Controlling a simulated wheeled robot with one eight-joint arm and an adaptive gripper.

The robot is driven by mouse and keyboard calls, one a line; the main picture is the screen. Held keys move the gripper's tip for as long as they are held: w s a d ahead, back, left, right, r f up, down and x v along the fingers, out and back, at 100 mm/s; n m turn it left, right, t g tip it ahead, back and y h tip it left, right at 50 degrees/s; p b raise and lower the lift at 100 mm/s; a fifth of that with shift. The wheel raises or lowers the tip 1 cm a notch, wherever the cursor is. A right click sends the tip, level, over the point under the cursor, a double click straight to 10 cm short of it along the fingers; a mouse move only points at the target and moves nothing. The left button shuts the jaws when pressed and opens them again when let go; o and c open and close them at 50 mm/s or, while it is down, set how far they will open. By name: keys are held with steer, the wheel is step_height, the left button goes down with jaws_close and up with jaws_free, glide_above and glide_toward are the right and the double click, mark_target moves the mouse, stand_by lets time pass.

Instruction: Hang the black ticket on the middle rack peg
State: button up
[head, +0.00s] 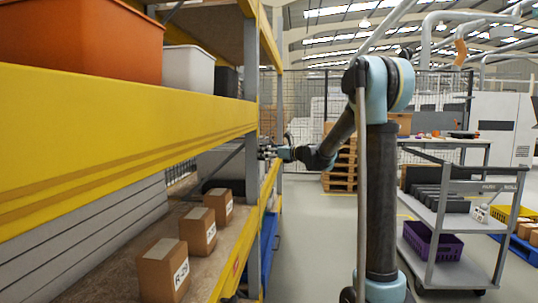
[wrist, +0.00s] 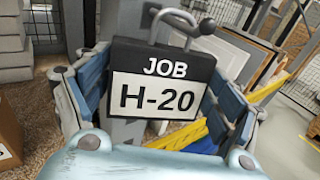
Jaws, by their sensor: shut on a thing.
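The black ticket (wrist: 160,62) fills the middle of the wrist view, with a white label reading "JOB H-20" and a grey wire hook at its top. It is slightly tilted. My gripper (wrist: 160,85) is shut on it, with blue fingers on both sides. A ball-ended rack peg (wrist: 207,28) shows just right of the hook; I cannot tell whether the hook is over it. Another ball end (wrist: 59,4) shows at the upper left. In the head view my gripper (head: 269,153) is at the shelf's end upright; the ticket is not clear there.
The yellow shelf beam (head: 120,130) and grey upright (head: 252,160) stand close to my gripper. Several cardboard boxes (head: 163,270) sit on the lower shelf. A cart (head: 450,222) with a purple crate (head: 433,243) stands right. The floor between is clear.

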steer(key=o, duration=1)
steer(key=shift+c, duration=0.2)
